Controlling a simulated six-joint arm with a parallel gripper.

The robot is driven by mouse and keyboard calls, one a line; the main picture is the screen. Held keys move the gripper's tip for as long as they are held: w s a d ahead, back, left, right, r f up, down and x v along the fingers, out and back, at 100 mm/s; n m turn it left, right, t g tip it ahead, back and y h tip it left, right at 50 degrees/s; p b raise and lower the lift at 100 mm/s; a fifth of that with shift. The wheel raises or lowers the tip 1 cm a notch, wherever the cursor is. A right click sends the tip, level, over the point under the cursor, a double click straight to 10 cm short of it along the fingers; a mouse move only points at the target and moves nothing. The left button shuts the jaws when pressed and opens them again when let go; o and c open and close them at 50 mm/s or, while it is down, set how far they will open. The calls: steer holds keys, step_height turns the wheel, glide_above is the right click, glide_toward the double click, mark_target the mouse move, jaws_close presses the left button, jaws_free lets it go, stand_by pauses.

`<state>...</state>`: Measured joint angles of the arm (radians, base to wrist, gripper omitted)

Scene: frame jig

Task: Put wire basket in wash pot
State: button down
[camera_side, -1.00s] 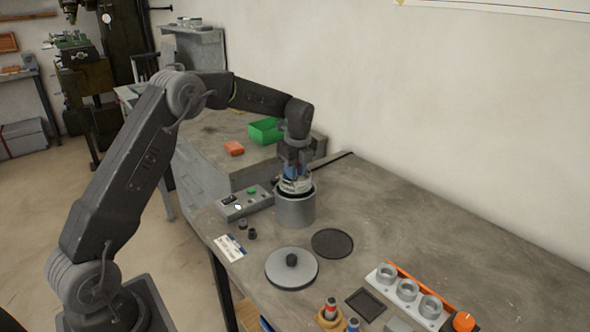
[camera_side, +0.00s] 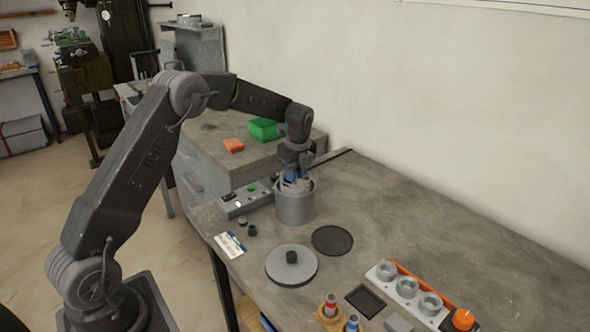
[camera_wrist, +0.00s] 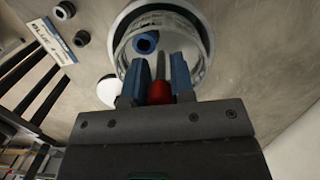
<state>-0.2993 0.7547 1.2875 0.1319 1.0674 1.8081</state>
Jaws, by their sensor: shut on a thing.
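The wash pot (camera_side: 295,208) is a grey metal cylinder standing on the workbench; its rim shows in the wrist view (camera_wrist: 205,40). The wire basket (camera_side: 304,184) is inside the pot, with only its top showing at the rim in the side view. In the wrist view the basket (camera_wrist: 185,32) lies within the pot's round opening, with a blue-ringed part inside it. My gripper (camera_wrist: 160,75) has blue fingers, shut on the basket's upright handle with its red grip. In the side view my gripper (camera_side: 294,175) points down into the pot mouth. Whether the basket touches the pot floor is hidden.
Small black caps (camera_side: 252,230) and a label card lie nearby. A ring holder (camera_side: 408,288) is at front right.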

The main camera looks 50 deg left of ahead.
steer(key=shift+f, duration=3.9)
steer(key=shift+r, duration=0.2)
steer(key=shift+f, duration=0.2)
stand_by(0.8)
steer(key=c, duration=0.9)
jaws_free()
steer(key=c, duration=0.3)
steer(key=shift+r, duration=0.1)
